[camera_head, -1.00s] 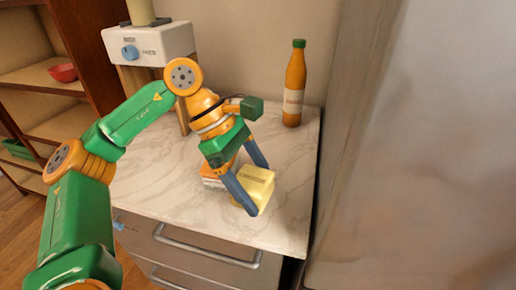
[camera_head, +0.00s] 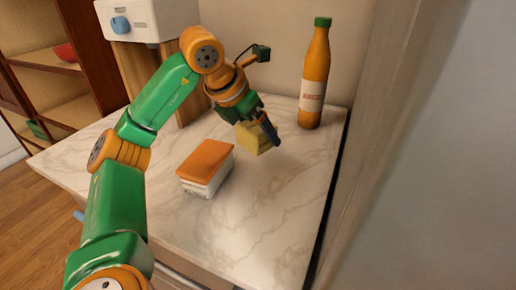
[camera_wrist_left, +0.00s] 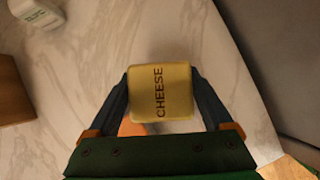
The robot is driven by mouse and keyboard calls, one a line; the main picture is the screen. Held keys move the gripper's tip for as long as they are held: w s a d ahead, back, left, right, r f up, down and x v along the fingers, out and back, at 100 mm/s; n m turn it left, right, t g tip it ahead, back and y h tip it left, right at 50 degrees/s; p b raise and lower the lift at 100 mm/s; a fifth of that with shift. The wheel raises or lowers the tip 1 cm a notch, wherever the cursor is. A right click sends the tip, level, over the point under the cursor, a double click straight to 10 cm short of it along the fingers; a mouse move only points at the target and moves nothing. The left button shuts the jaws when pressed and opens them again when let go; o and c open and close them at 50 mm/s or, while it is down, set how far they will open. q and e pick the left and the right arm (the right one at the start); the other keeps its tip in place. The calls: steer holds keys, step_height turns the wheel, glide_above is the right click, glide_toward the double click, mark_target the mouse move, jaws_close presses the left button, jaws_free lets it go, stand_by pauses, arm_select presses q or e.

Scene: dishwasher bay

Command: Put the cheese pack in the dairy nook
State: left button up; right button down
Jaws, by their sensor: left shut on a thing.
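The cheese pack (camera_head: 250,140) is a yellow block marked CHEESE. My left gripper (camera_head: 268,133) is shut on it, over the marble counter behind and right of the orange-lidded box. In the left wrist view the cheese pack (camera_wrist_left: 160,92) sits between the two blue-grey fingers, its lettering facing the camera. I cannot tell how far it is above the counter. No place that I can recognise as the dairy nook shows. My right gripper is not in view.
A white box with an orange lid (camera_head: 206,162) stands on the counter (camera_head: 265,215). An orange bottle with a green cap (camera_head: 315,80) stands at the back right. A white appliance with a blue knob (camera_head: 150,18) is at the back left. The counter's front right is clear.

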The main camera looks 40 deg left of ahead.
mark_target(258, 159)
arm_select(q)
steer(key=f, duration=0.2)
steer(key=w+a+f, duration=0.1)
steer(key=f, duration=0.1)
steer(key=w+a+f+b, duration=0.1)
steer(key=f, duration=0.1)
steer(key=shift+a+f, duration=0.2)
steer(key=shift+f, duration=0.05)
steer(key=shift+w+f, duration=0.15)
steer(key=shift+f, duration=0.1)
steer(key=o, duration=1.4)
steer(key=shift+d, duration=0.1)
